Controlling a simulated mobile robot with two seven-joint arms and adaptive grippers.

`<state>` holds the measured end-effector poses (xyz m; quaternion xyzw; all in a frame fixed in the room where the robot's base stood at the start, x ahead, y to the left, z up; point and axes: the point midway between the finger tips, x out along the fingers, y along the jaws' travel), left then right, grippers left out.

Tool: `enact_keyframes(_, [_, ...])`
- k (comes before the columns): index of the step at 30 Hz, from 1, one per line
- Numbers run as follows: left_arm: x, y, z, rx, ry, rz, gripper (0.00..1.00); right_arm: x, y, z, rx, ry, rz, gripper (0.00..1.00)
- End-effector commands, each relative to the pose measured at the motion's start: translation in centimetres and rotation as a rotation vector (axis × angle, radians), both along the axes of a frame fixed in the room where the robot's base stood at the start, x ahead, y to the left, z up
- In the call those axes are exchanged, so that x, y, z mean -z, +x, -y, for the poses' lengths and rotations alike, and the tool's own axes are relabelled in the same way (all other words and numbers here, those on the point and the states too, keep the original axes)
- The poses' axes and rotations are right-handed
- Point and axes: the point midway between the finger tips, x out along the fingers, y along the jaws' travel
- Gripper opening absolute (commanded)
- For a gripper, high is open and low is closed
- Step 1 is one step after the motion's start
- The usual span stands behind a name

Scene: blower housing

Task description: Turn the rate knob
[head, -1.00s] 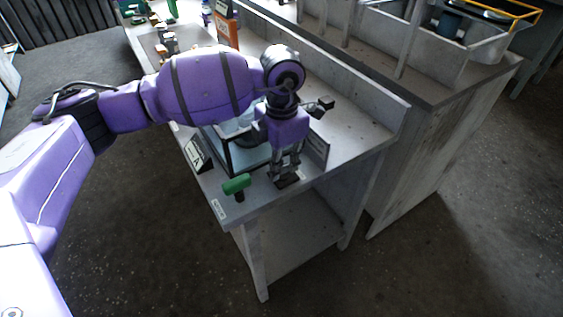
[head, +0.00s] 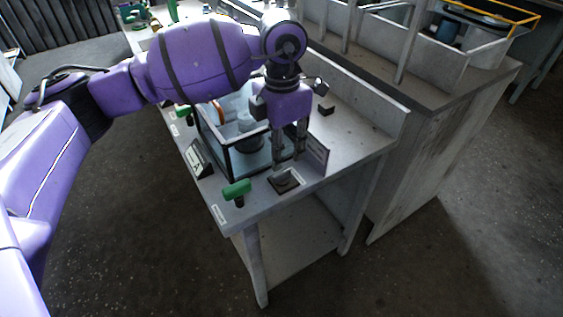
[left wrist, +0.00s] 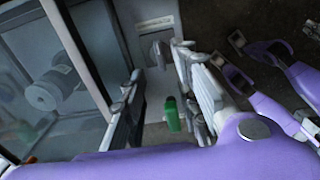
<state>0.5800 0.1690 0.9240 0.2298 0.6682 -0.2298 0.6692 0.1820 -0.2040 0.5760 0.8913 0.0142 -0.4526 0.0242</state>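The rate knob appears to be the small dark piece on a square plate (head: 284,181) near the bench's front corner; its turn angle is too small to read. My left gripper (head: 289,165) points down just above this plate. Its two fingers are apart with nothing visible between them. In the left wrist view the open fingers (left wrist: 163,100) stand on either side of a green handle (left wrist: 172,114) seen beyond them. A grey raised piece (left wrist: 160,53), perhaps the knob, shows past the fingertips.
A green-handled valve (head: 237,188) stands left of the plate. A clear-walled, dark-framed box (head: 226,150) with a grey blower part stands behind. A small sign (head: 317,156) is close to the right of my fingers; another sign (head: 199,158) stands left. The bench (head: 235,211) ends just in front.

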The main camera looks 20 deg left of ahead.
Motion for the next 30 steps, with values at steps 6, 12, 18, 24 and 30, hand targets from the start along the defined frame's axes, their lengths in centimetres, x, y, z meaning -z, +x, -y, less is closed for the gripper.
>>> enact_keyframes(6, [-3.8, 0.0, 0.0, 0.000, 0.000, 0.001, 0.29, 0.0, 0.0, 0.0, 0.001, 0.001, 0.000, 0.00])
enact_keyframes(12, [-5.1, 0.0, 0.0, 0.000, 0.001, -0.002, 0.29, 0.0, 0.0, 0.0, 0.001, 0.001, 0.000, 0.00])
enact_keyframes(18, [-5.1, 0.0, 0.0, 0.000, 0.000, -0.002, 0.29, 0.0, 0.0, 0.0, 0.001, 0.001, 0.001, 0.00])
enact_keyframes(24, [-5.1, 0.0, 0.0, 0.000, 0.001, -0.002, 0.29, 0.0, 0.0, 0.0, 0.001, 0.001, 0.001, 0.00])
enact_keyframes(30, [-5.1, 0.0, 0.0, 0.000, 0.001, -0.002, 0.29, -0.1, 0.4, -0.1, -0.001, 0.002, 0.007, 0.00])
